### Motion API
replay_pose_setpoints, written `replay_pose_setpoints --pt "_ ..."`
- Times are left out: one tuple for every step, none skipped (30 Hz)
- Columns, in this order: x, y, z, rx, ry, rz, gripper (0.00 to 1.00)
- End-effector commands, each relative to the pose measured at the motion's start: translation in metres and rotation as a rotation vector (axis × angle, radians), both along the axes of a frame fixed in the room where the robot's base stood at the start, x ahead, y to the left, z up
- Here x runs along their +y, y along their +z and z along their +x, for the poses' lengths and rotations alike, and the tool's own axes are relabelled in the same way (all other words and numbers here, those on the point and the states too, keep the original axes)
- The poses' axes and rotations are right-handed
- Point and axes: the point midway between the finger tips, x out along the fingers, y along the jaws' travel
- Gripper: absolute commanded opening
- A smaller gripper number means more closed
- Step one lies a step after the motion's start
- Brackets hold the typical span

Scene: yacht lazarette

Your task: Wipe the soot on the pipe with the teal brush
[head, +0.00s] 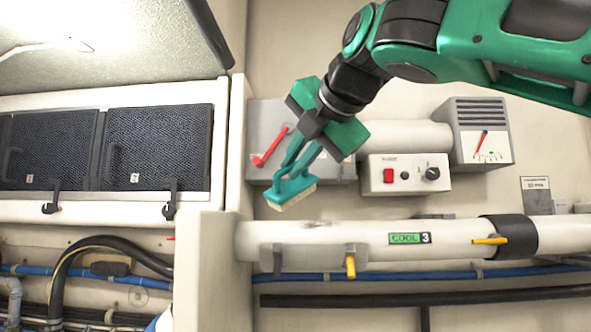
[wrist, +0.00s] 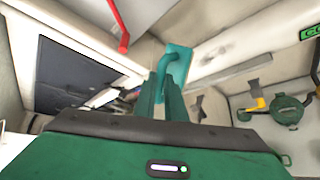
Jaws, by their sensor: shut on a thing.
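My gripper (head: 298,160) is shut on the teal brush (head: 291,190), whose pale bristle side points down. The brush is tilted and above the left end of the white pipe (head: 455,238), apart from it in the head view. A faint grey smudge, probably the soot (head: 318,223), shows on the pipe's upper side near its left end, below and right of the brush. In the wrist view the brush (wrist: 179,60) is beyond my fingers (wrist: 160,92), and the pipe (wrist: 245,38) runs behind it.
A grey box with a red lever (head: 270,147), a control box with a red switch (head: 405,174) and a gauge box (head: 480,132) are on the wall above the pipe. Yellow handles (head: 350,266) stick out near the pipe. Dark vent panels (head: 158,147) and hoses (head: 100,240) are at left.

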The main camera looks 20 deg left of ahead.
Motion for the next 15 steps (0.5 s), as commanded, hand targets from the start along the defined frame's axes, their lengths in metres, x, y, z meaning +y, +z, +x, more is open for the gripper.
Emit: replay_pose_setpoints --pt "-0.003 0.0 0.002 0.0 -0.005 0.0 0.0" --pt "-0.004 0.0 0.002 -0.001 -0.006 0.0 0.0" --pt "-0.005 0.0 0.003 0.0 -0.007 0.0 0.0" --pt "-0.006 0.0 0.004 0.0 -0.009 0.0 0.0" --pt "-0.006 -0.001 0.004 -0.001 -0.01 -0.001 0.0" --pt "-0.007 -0.001 0.005 0.0 -0.01 -0.001 0.0" --pt "-0.007 -0.002 0.006 -0.001 -0.011 -0.001 0.0" --pt "-0.007 -0.003 0.007 0.0 -0.012 -0.001 0.0" --pt "-0.007 -0.005 0.009 0.0 -0.013 -0.002 0.0" --pt "-0.007 -0.006 0.01 0.0 -0.014 -0.002 0.0" --pt "-0.007 -0.008 0.012 -0.001 -0.015 -0.002 0.0" --pt "-0.006 -0.011 0.014 -0.002 -0.014 -0.002 0.0" --pt "-0.006 -0.013 0.016 -0.002 -0.014 -0.003 0.0" --pt "-0.006 -0.015 0.018 0.0 -0.015 -0.003 0.0" --pt "-0.005 -0.018 0.02 0.0 -0.015 -0.003 0.0"
